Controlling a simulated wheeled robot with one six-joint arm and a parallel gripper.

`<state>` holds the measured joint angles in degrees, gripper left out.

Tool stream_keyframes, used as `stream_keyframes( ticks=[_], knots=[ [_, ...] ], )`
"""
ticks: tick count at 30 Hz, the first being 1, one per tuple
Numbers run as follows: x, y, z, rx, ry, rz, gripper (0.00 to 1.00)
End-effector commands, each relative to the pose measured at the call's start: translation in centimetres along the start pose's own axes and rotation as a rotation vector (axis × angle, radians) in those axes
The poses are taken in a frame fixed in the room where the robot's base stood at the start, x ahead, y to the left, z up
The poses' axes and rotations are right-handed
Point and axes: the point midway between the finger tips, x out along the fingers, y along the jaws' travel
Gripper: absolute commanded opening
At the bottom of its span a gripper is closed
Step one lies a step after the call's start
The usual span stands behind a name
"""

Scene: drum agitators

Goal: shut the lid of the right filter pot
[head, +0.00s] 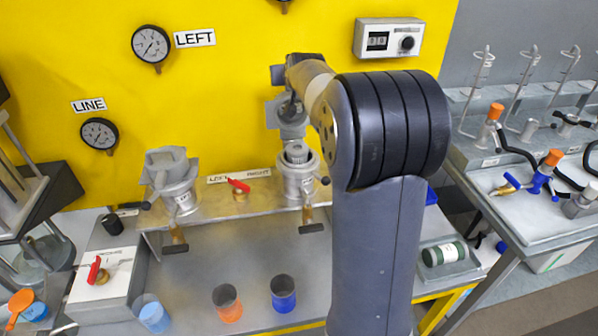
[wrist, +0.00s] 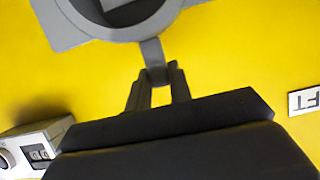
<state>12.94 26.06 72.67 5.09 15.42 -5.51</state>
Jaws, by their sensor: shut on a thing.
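The right filter pot (head: 299,184) stands on the shelf by the yellow wall, its top uncovered with a dark inside showing. Its grey lid (head: 292,128) stands raised above the back of the pot. In the wrist view the lid (wrist: 62,28) fills the top, with a ring-shaped rim and a narrow tab. My gripper (wrist: 158,78) is shut on that tab. In the head view my arm reaches in from the right and partly hides the gripper and lid.
The left filter pot (head: 171,186) stands to the left, with a grey lid over its top. A red-handled valve (head: 239,187) sits between the pots. An orange cup (head: 227,304) and a blue cup (head: 284,293) stand in front. A white control box (head: 389,40) hangs on the wall.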

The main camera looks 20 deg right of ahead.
Motion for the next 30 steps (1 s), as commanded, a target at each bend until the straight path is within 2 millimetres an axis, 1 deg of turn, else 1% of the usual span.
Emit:
stream_keyframes(
  ticks=[2, 13, 17, 26, 30],
  knots=[
    [-0.3, 0.0, 0.2, 0.000, 0.000, 0.000, 0.11],
    [-3.9, 0.0, 1.2, 0.000, 0.000, 0.000, 0.11],
    [-4.4, 0.0, 1.2, 0.000, -0.002, 0.000, 0.11],
    [-4.5, 0.0, 1.3, 0.000, -0.001, 0.000, 0.11],
    [-5.5, 0.0, 2.1, 0.000, 0.000, 0.000, 0.11]
  ],
)
